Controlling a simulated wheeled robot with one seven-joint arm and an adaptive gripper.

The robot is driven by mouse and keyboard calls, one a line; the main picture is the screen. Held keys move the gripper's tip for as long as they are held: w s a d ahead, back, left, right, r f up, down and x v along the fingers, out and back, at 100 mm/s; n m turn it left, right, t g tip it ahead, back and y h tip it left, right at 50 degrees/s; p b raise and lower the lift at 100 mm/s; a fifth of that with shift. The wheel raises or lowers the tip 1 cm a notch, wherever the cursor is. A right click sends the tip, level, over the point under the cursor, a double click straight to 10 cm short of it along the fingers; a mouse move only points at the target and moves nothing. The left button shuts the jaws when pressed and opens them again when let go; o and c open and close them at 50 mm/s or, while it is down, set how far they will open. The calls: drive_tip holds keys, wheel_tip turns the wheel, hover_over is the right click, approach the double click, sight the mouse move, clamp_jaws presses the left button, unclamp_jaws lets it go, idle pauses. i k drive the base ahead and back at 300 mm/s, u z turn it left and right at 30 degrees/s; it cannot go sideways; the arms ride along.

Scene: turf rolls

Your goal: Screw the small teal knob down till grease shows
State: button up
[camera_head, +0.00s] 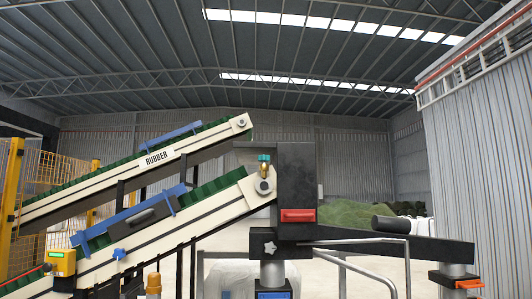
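A small teal knob (264,158) sits on top of a brass-coloured fitting (264,169). The fitting stands upright just above the round bearing end (263,187) of the lower conveyor, close to the left side of a dark upright block. The knob is small in the picture, and I cannot make out any grease around it or the bearing. My gripper is not in view.
The dark block (296,165) carries a red handle (298,215), and a dark beam (420,246) reaches right from it. Grey rails (350,241) stand in front. The upper conveyor (180,152) is marked RUBBER. A yellow box (61,263) and a blue knob (119,254) are lower left.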

sight(264, 158)
drive_tip(key=z, duration=0.05)
drive_tip(key=k, duration=0.5)
drive_tip(key=u, duration=1.3)
drive_tip(key=i, duration=1.25)
drive_tip(key=z, duration=0.15)
